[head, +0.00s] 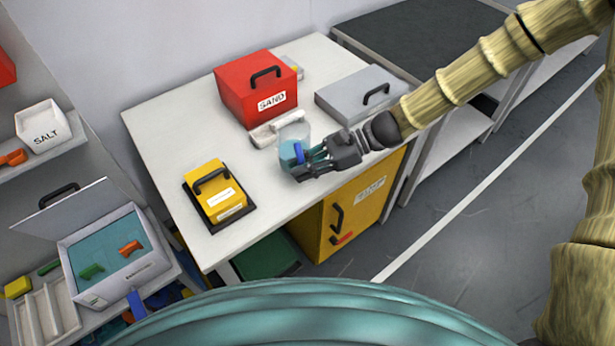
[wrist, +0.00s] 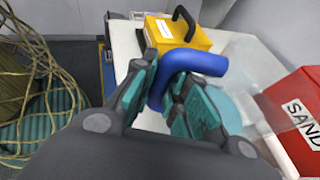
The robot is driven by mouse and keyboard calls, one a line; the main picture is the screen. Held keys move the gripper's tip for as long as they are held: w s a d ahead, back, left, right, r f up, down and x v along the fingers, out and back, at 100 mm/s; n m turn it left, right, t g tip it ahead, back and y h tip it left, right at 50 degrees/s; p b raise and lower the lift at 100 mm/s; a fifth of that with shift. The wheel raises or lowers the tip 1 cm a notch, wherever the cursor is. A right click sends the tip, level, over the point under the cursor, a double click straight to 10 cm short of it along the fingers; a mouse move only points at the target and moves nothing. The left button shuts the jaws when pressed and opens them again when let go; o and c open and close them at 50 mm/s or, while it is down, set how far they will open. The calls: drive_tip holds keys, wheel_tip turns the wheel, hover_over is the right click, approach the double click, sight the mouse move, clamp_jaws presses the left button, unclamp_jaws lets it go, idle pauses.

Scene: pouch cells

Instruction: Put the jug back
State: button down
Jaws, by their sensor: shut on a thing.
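The jug (head: 294,131) is clear, with a blue handle, and is at the right-front part of the white table (head: 160,128). Its low part looks teal. My gripper (head: 312,155) reaches in from the right and is shut on the blue handle. In the wrist view the handle (wrist: 200,62) passes between the teal finger pads, and the clear jug body (wrist: 262,62) is beyond it. The jug looks roughly upright. I cannot tell whether its base touches the table. My fingers hide part of it.
A red SAND box (head: 240,95) and a small white tray (head: 262,137) are behind the jug. A grey case (head: 345,98) lies to the right, and a yellow box (head: 213,200) on a dark base is to the left. The table between the yellow box and jug is clear.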

drive_tip(key=shift+w+a+p, duration=0.15)
drive_tip(key=shift+w, duration=0.5)
drive_tip(key=shift+w+a+p, duration=0.15)
drive_tip(key=shift+w, duration=0.45)
drive_tip(key=shift+w+f, duration=0.15)
drive_tip(key=shift+w, duration=0.15)
drive_tip(key=shift+a+f+p, duration=0.1)
drive_tip(key=shift+f+p, duration=0.75)
drive_tip(key=shift+f, duration=0.6)
drive_tip(key=c, duration=1.4)
unclamp_jaws()
drive_tip(key=shift+c, duration=0.2)
drive_tip(key=shift+f, duration=0.15)
drive_tip(key=shift+f, duration=0.2)
drive_tip(key=b+v, duration=0.3)
drive_tip(key=v, duration=0.8)
drive_tip(key=shift+b, duration=0.35)
